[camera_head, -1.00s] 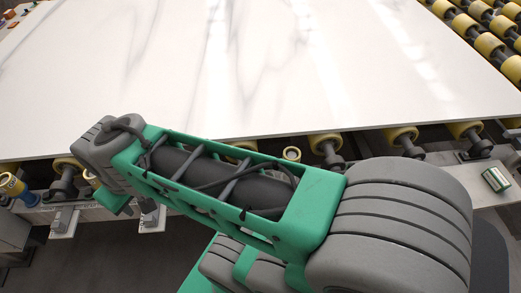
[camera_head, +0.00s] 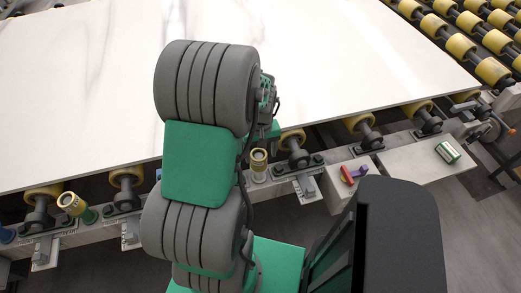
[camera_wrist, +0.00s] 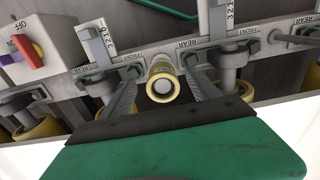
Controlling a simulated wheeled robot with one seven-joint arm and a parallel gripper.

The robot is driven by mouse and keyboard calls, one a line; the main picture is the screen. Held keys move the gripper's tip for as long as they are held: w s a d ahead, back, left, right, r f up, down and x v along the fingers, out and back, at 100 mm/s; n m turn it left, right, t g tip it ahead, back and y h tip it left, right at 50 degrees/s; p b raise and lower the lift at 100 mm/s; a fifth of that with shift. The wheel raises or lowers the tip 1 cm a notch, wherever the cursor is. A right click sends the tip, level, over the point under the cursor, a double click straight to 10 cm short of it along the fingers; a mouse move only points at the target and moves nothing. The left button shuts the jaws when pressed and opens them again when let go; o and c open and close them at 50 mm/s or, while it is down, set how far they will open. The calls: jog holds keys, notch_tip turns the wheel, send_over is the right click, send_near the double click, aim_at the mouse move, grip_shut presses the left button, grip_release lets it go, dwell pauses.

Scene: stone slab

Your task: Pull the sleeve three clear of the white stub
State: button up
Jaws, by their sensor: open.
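A yellow sleeve (camera_head: 259,155) sits on a pale stub (camera_head: 259,174) on the rail in front of the slab; I take it for sleeve three, though I can read no number on it. In the wrist view the sleeve (camera_wrist: 163,84) faces me with a whitish round end inside its yellow ring. My gripper (camera_wrist: 161,78) is open, with one finger on each side of the sleeve.
The white slab (camera_head: 80,90) lies on rollers behind the rail. Roller brackets (camera_wrist: 230,75) stand close on both sides of the sleeve. A switch box (camera_wrist: 38,40) with a red knob and purple part is nearby. A green-and-white cylinder (camera_head: 447,152) lies on the right ledge.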

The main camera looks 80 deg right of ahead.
notch_tip(320, 180, down, 8)
jog(key=shift+r+p, duration=0.15)
jog(key=shift+p, duration=0.15)
jog(key=shift+c, duration=0.4)
jog(key=c, duration=1.4)
jog(key=shift+r+p, duration=2.65)
jog(key=shift+r, duration=1)
notch_tip(320, 180, up, 6)
jog(key=p, duration=0.4)
send_over(261, 171)
jog(key=shift+d, duration=0.15)
